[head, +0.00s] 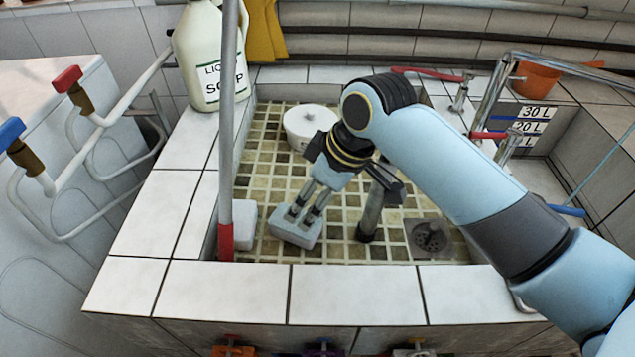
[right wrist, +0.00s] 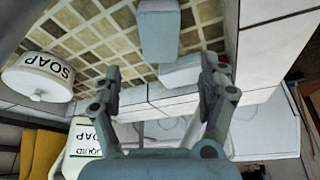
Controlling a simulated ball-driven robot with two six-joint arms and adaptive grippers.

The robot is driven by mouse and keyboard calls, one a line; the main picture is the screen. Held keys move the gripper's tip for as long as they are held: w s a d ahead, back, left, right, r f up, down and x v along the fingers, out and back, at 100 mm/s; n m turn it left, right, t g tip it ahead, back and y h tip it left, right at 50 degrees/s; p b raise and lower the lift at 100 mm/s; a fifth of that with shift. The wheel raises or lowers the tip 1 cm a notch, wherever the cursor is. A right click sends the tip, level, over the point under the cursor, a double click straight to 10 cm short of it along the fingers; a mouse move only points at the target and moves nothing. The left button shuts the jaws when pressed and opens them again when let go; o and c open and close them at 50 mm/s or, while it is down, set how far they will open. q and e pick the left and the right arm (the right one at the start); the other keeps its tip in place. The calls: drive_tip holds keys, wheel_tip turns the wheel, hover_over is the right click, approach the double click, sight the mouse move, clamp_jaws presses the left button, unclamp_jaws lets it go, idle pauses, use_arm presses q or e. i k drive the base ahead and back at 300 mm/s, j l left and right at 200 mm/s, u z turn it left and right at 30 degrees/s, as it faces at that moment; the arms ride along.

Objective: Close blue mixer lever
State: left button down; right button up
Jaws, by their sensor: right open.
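A blue lever (head: 567,210) sticks out at the right, beside the metal tap pipework, partly behind my right arm. A second blue handle (head: 10,133) sits on a white pipe at the far left edge. I cannot tell which is the mixer lever. My right gripper (head: 301,212) is over the tiled basin, far from both blue handles. It points down at a grey block (head: 294,232); contact is unclear. In the right wrist view its fingers (right wrist: 164,77) are spread wide apart. No blue lever shows there. My left gripper is not in view.
The tiled sink rim (head: 220,290) surrounds the basin. A grey pole with a red end (head: 226,235) stands at the left. A white soap pot (head: 309,124), soap jug (head: 205,60) and upright pipe (head: 371,212) are nearby. Red levers (head: 488,135) sit at the right.

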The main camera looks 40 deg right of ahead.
sight(573, 212)
drive_tip(key=k, duration=1)
